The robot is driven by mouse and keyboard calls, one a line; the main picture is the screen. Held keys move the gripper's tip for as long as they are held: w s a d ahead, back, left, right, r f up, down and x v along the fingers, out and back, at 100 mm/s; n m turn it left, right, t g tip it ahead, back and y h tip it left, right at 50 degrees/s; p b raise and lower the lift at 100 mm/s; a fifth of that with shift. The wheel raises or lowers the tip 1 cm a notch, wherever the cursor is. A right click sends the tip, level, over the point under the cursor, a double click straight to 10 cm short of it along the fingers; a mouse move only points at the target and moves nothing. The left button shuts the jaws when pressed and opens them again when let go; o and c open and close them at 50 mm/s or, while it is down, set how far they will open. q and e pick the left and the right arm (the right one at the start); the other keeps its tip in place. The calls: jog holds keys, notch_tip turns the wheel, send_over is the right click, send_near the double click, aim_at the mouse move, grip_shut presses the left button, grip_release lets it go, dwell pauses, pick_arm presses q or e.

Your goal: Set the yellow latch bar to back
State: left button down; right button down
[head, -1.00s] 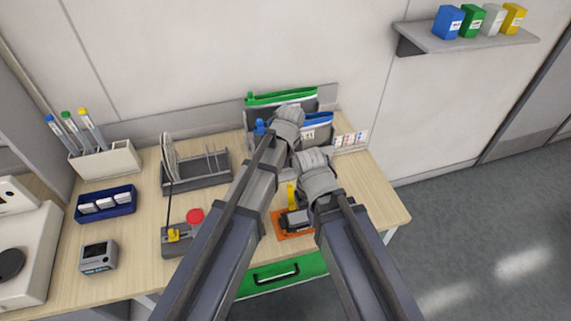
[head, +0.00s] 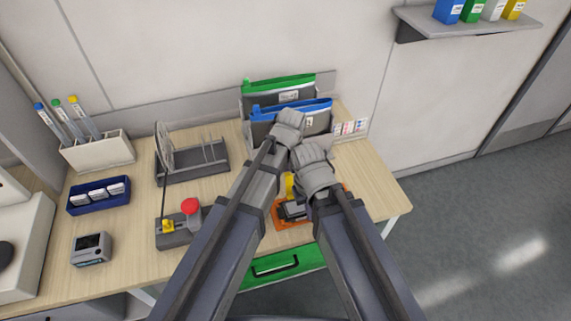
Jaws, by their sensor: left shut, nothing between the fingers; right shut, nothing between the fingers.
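A small dark device on an orange base plate (head: 283,225) sits at the table's front, partly hidden by my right arm. A yellow bar (head: 289,186) stands up at its back, partly covered by my arms. A second yellow part, a small lever (head: 168,226), is on a grey box with a red button at the left. I cannot tell for certain which is the latch bar. My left gripper (head: 290,121) is shut and empty, in front of the blue folder. My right gripper (head: 314,158) is shut and empty, just above and right of the upright bar. The fingertips are hidden.
Blue and green folders (head: 281,84) stand in a holder at the wall. A dark rack (head: 193,174), a blue tray (head: 99,209) and a grey meter (head: 91,249) are on the left. A green drawer (head: 272,283) is below the front edge.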

pick_arm(q)
jog(key=shift+s+d+r, duration=0.15)
jog(key=shift+s+r, duration=0.15)
jog(key=shift+s, duration=0.35)
jog(key=shift+s+d, duration=0.1)
jog(key=shift+s, duration=0.1)
jog(key=shift+s+r+p, duration=0.1)
jog(key=shift+r+p, duration=0.7)
jog(key=shift+p, duration=0.2)
